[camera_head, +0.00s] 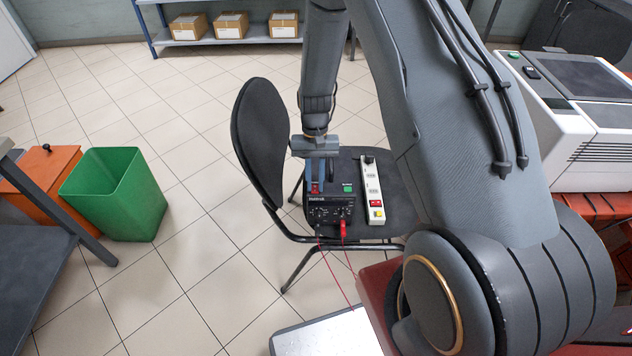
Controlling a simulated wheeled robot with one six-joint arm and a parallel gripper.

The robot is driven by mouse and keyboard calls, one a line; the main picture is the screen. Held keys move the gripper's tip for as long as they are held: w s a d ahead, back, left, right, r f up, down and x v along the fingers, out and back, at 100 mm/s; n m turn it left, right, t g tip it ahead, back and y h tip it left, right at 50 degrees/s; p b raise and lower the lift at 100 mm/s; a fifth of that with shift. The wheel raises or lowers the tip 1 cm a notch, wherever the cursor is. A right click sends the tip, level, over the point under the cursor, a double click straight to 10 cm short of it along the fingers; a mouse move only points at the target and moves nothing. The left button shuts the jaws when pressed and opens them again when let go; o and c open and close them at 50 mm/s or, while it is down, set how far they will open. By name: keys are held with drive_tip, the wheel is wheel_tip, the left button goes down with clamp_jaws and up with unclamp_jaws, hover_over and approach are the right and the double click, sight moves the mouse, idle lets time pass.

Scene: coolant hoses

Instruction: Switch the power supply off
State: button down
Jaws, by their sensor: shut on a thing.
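The power supply (330,208) is a small black box on the seat of a black chair. Its front panel has dials and a red plug with red leads hanging down. My gripper (316,186) points down from above, with its blue fingers at the red switch (315,188) on top of the power supply. The fingers are shut on that red part and hide some of it. A green patch (348,188) shows on top, to the right of the fingers. Whether the switch is on or off is too small to tell.
A white power strip (373,190) with a red switch lies right of the power supply on the chair seat (398,190). The chair backrest (260,138) rises close to the left of my gripper. A green bin (117,195) stands on open tiled floor further left.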

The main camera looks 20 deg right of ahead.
drive_tip(key=c, duration=1.6)
unclamp_jaws()
drive_tip(key=shift+d, duration=0.1)
drive_tip(key=shift+c, duration=0.2)
drive_tip(key=b+v, duration=0.1)
drive_tip(key=v, duration=0.6)
drive_tip(key=shift+w+r, duration=0.15)
drive_tip(key=shift+r, duration=0.2)
